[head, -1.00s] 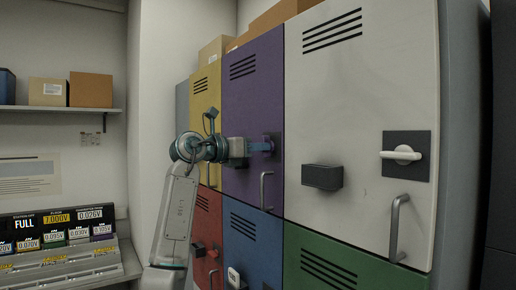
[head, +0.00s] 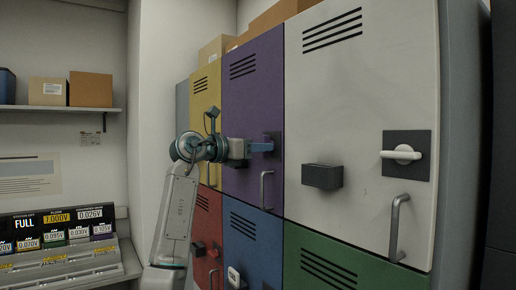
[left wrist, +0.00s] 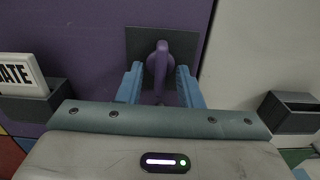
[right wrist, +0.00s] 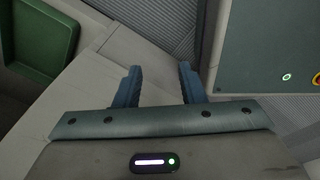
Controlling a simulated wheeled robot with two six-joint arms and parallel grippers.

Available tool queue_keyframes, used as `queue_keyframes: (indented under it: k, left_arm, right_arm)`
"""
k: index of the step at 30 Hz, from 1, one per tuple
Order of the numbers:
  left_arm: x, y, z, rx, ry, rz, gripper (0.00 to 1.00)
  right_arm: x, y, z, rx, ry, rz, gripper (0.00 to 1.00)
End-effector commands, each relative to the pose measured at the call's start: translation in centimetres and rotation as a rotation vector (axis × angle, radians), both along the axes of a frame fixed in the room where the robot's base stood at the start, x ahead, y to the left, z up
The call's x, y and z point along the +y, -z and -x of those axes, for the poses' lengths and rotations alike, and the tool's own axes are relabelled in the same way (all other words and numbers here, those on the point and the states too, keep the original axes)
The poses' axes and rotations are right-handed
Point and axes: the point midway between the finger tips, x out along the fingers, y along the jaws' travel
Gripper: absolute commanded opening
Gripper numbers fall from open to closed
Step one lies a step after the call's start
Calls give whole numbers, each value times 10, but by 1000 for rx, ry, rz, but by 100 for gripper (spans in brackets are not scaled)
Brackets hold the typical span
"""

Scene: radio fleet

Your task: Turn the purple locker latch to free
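The purple locker door (head: 252,100) is in the middle of the head view. In the left wrist view its purple latch (left wrist: 160,62) sits on a dark square plate (left wrist: 135,45), its handle upright in the picture. My left gripper (head: 268,147) is at the latch. In the left wrist view its two blue fingers (left wrist: 160,88) stand on either side of the latch handle, apart, with narrow gaps showing; I cannot tell whether either touches. In the head view my left gripper mostly hides the latch. My right gripper (right wrist: 156,88) is open and empty, away from the lockers.
The white locker (head: 360,100) has a white horizontal latch (head: 402,155), a pull handle (head: 398,228) and an empty dark holder (head: 322,177). The purple door's pull handle (head: 266,190) is below my left gripper. A dark holder with a white sign (left wrist: 22,75) is left of the latch.

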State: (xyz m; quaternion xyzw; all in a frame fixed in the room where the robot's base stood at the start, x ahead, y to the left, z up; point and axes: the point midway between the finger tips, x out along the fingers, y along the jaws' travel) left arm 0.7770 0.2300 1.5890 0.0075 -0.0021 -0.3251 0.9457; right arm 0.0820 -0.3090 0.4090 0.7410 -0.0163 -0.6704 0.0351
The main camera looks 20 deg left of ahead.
Motion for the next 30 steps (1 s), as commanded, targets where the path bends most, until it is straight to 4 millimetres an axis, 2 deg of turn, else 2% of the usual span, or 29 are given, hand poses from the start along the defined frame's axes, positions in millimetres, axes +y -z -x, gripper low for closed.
queue_keyframes:
  k: [8, 21, 30]
  left_arm:
    - [6, 2, 6, -2, -2, 0, 33]
    - [56, 3, 70, -3, -3, -2, 33]
    - [67, 0, 85, -1, 0, 1, 33]
  right_arm:
    - [-1, 6, 0, 0, 0, 1, 36]
    - [-4, 46, 0, 0, -1, 5, 36]
    - [-4, 50, 0, 0, -2, 4, 36]
